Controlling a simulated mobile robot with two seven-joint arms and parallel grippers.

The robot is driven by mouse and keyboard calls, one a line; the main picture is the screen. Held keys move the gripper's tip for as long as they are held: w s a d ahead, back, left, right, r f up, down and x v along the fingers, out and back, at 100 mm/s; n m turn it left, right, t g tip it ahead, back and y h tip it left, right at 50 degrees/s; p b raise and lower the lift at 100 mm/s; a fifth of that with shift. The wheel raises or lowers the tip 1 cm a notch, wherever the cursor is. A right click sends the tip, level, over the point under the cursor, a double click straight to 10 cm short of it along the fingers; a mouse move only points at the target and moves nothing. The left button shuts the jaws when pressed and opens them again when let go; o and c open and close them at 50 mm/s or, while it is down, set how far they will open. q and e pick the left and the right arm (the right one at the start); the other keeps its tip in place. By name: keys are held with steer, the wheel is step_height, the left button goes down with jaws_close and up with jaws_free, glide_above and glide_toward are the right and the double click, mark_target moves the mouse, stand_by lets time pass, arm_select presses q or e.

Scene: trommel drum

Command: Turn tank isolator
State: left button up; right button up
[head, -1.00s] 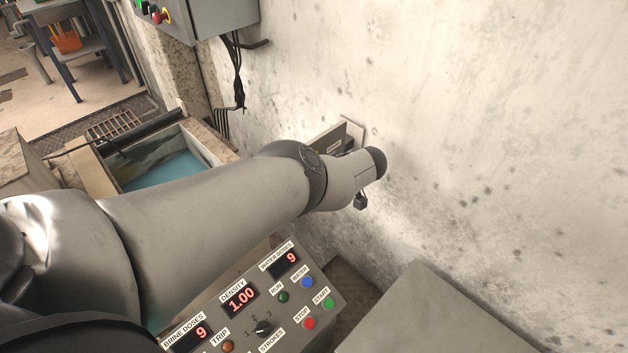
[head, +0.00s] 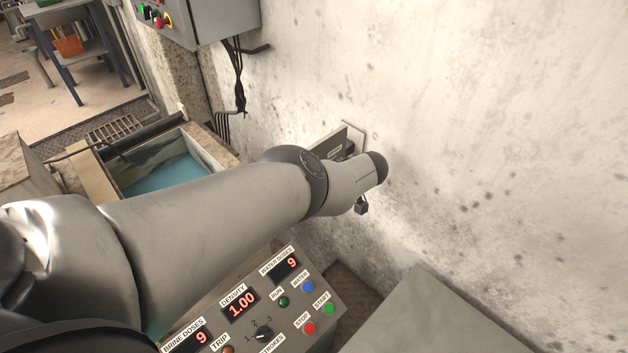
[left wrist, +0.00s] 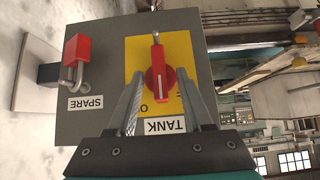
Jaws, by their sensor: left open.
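The tank isolator is a red rotary handle (left wrist: 158,78) on a yellow plate (left wrist: 185,52), with an upside-down TANK label (left wrist: 164,126) beside it. In the left wrist view the handle lies roughly along the picture's vertical. My left gripper (left wrist: 161,74) is open, with one finger on each side of the handle. I cannot tell whether either finger touches it. In the head view my left arm reaches across to the wall, and its forearm hides the gripper and handle. Part of a grey box (head: 329,143) shows behind my wrist. My right gripper is not in view.
A red padlock (left wrist: 76,50) hangs beside the SPARE label (left wrist: 86,103). Below my arm is a control panel (head: 262,310) with buttons and red displays. A tank of blue water (head: 165,172) stands at left; a grey cabinet (head: 185,20) hangs above.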

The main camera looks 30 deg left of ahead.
arm_select(q)
steer(key=p+v, duration=1.1)
steer(key=v, duration=0.4)
steer(key=shift+p, duration=0.35)
